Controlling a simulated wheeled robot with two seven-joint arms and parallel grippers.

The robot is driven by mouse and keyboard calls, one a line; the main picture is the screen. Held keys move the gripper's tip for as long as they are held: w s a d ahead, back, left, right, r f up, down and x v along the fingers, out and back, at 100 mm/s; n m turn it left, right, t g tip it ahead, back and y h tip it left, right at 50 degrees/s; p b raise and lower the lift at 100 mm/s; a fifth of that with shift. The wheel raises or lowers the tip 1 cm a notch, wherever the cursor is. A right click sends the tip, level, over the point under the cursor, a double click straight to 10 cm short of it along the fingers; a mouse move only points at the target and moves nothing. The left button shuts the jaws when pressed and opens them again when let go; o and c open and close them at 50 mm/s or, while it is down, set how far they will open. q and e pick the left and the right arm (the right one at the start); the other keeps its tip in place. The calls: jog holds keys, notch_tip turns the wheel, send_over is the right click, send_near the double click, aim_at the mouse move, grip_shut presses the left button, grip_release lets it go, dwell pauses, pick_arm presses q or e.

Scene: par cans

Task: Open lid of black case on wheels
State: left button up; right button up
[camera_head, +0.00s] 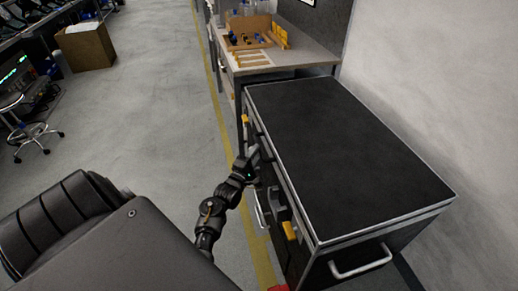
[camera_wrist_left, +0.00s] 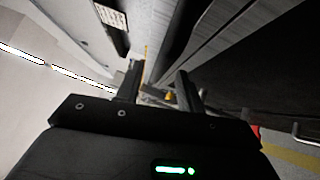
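The black case (camera_head: 312,240) stands at the right, against the pale wall. Its flat black lid (camera_head: 345,150) has silver edges and lies shut. The long left side has yellow latch parts (camera_head: 289,230) and a silver handle, and another silver handle (camera_head: 361,262) is on the near end. My left gripper (camera_head: 257,158) is at this long side, just below the lid edge. In the left wrist view its two fingers (camera_wrist_left: 158,85) are apart, with nothing clearly held between them. I cannot tell whether it touches the case. My right gripper is not in view.
A workbench (camera_head: 310,52) with a cardboard box (camera_head: 250,35) and small items stands behind the case. A yellow floor line (camera_head: 222,125) runs along the case's left. A stool (camera_head: 30,130) and a brown box (camera_head: 86,46) are at the far left. The floor between is clear.

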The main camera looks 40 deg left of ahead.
aim_at(260, 149)
pick_arm(q)
jog(key=shift+x, duration=1.6)
